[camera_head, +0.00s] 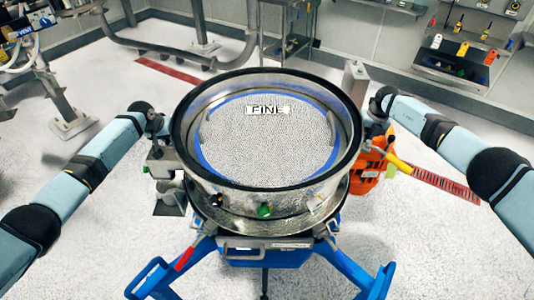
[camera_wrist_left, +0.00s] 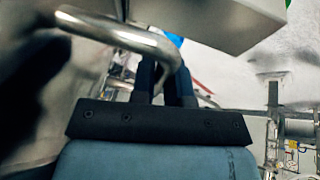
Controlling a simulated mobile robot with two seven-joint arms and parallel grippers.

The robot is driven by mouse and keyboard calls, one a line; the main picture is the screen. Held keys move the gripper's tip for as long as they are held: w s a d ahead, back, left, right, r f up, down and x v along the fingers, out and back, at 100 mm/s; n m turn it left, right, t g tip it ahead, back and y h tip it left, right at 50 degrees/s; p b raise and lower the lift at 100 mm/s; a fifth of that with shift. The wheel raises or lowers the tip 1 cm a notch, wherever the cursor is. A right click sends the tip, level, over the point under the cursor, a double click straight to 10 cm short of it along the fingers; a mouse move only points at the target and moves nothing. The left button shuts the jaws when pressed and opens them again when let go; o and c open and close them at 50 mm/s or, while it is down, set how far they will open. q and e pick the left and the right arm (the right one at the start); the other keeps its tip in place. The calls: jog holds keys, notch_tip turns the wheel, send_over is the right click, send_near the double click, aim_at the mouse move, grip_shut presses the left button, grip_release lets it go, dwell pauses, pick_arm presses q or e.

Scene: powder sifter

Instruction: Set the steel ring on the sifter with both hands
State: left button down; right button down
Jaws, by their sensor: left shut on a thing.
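The steel ring (camera_head: 290,200), a wide metal drum wall with a black upper rim, is in the middle of the head view. Through it shows a grey mesh screen (camera_head: 265,150) with a blue edge, labelled FINE. The sifter (camera_head: 265,243) is below, on a blue frame; I cannot tell whether the ring touches it all round. My left gripper (camera_head: 158,135) is at the ring's left side. In the left wrist view its dark fingers (camera_wrist_left: 172,78) are shut on a bent metal handle (camera_wrist_left: 115,32). My right gripper (camera_head: 376,130) is at the right side, its fingers too small and covered to read.
An orange item (camera_head: 370,165) and a yellow-handled tool (camera_head: 398,162) are right of the sifter. Blue legs (camera_head: 345,270) spread out in front. A pipe rail (camera_head: 165,45) and shelves (camera_head: 465,60) stand behind.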

pick_arm(q)
jog(key=shift+w+d+f, duration=0.1)
pick_arm(e)
jog(key=shift+w+a+f, duration=0.1)
jog(key=shift+w+f, duration=0.05)
pick_arm(q)
jog(key=c, duration=1.5)
grip_release()
jog(key=shift+f, duration=0.4)
pick_arm(e)
jog(key=c, duration=1.5)
grip_release()
jog(key=shift+f, duration=0.35)
pick_arm(q)
jog(key=o, duration=0.4)
jog(key=shift+s+r, duration=0.15)
jog(key=shift+s, duration=0.05)
pick_arm(e)
jog(key=o, duration=0.4)
jog(key=shift+s+r, duration=0.15)
jog(key=shift+s, duration=0.05)
pick_arm(q)
jog(key=shift+s+r, duration=0.15)
jog(key=shift+s, duration=0.05)
pick_arm(e)
jog(key=shift+s+r, duration=0.15)
jog(key=shift+s, duration=0.05)
